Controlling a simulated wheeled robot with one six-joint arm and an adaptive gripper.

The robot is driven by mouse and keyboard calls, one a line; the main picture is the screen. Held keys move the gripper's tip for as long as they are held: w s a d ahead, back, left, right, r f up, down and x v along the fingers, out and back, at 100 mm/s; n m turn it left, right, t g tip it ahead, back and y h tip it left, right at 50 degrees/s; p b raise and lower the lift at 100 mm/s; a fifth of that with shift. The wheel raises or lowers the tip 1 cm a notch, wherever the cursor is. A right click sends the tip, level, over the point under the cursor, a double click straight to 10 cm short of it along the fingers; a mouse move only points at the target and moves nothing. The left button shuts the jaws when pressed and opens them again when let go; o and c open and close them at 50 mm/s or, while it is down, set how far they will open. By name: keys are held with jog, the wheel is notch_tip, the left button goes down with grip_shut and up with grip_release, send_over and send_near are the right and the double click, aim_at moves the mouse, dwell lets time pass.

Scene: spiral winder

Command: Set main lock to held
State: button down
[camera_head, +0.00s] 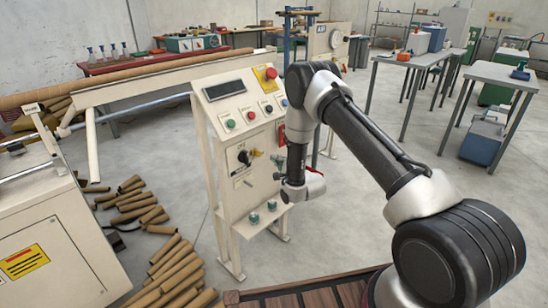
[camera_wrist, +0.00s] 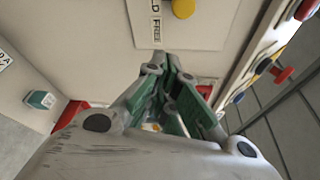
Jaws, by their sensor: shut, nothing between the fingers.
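In the wrist view a yellow round knob (camera_wrist: 183,8) is cut by the top edge. Beside it is a white label (camera_wrist: 157,24) whose visible letters read "LD" and "FREE"; the rest is out of frame. I cannot tell which way the knob is set. My gripper (camera_wrist: 182,58) is shut and empty, its tips below the label and apart from the knob in the picture. In the head view my arm reaches to the right side of the cream control panel (camera_head: 224,112).
Coloured buttons and a red emergency button (camera_head: 271,73) sit higher on the panel. Two green knobs (camera_head: 254,218) are on its low ledge. Cardboard tubes (camera_head: 175,270) lie on the floor to the left. Grey tables (camera_head: 420,60) stand behind on the right, with open floor between.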

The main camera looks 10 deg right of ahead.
jog(key=v, duration=0.6)
jog(key=shift+w+d, duration=0.1)
jog(key=shift+d, duration=0.1)
jog(key=shift+f, duration=0.1)
